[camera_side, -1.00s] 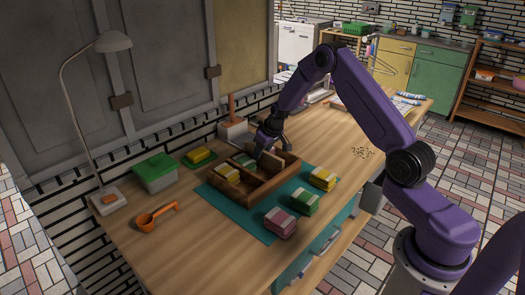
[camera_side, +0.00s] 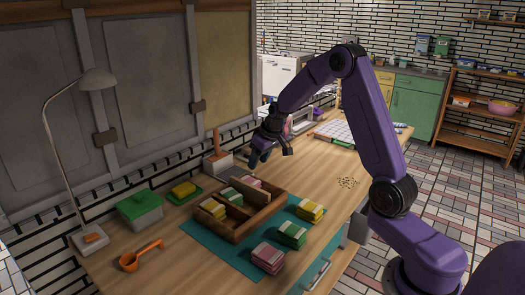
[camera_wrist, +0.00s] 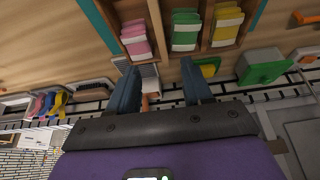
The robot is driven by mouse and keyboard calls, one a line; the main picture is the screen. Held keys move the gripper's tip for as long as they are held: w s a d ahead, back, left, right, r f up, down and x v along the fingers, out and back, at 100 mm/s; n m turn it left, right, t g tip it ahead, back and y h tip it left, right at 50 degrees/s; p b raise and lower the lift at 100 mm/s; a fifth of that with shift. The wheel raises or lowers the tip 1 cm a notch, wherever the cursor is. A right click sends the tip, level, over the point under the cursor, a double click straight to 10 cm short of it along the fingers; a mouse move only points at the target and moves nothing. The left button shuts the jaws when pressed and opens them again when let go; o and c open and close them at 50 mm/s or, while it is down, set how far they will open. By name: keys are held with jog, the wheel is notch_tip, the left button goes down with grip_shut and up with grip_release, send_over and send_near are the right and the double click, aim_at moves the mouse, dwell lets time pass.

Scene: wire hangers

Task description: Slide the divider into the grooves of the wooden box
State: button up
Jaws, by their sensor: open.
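The wooden box (camera_side: 262,220) sits on a teal mat (camera_side: 213,247). Its back row holds yellow, green and pink striped stacks; its front compartments look empty. The divider (camera_side: 263,190), a pale thin board, stands in the back row between the green and pink stacks, its top above the rim. In the wrist view the divider (camera_wrist: 157,24) runs between the pink and green stacks. Whether its edges sit fully in the grooves cannot be told. My gripper (camera_side: 262,158) is open and empty, above and behind the box; its two fingers also show in the wrist view (camera_wrist: 160,66).
Yellow (camera_side: 310,210), green (camera_side: 292,235) and pink (camera_side: 268,258) stacks lie in front of the box. A green-lidded container (camera_side: 141,209), lamp (camera_side: 90,240), orange scoop (camera_side: 130,262) and yellow block on a green tray (camera_side: 184,190) stand left. A wooden-handled item (camera_side: 217,160) stands behind.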

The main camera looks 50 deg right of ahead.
jog(key=shift+v, duration=2.05)
jog(key=s+a+r+n+g+y, duration=0.1)
jog(key=s+a+n, duration=0.2)
jog(key=s+a, duration=0.55)
jog(key=s+a+r+n+g+y, duration=0.1)
jog(key=s+a+n, duration=0.2)
jog(key=s+a, duration=0.55)
jog(key=s+a+n+g+h, duration=0.1)
jog(key=s+n, duration=0.5)
jog(key=s, duration=1.4)
jog(key=shift+s+a+n+g+h, duration=0.35)
jog(key=shift+a+g, duration=0.35)
jog(key=shift+a, duration=0.3)
dwell(1.2)
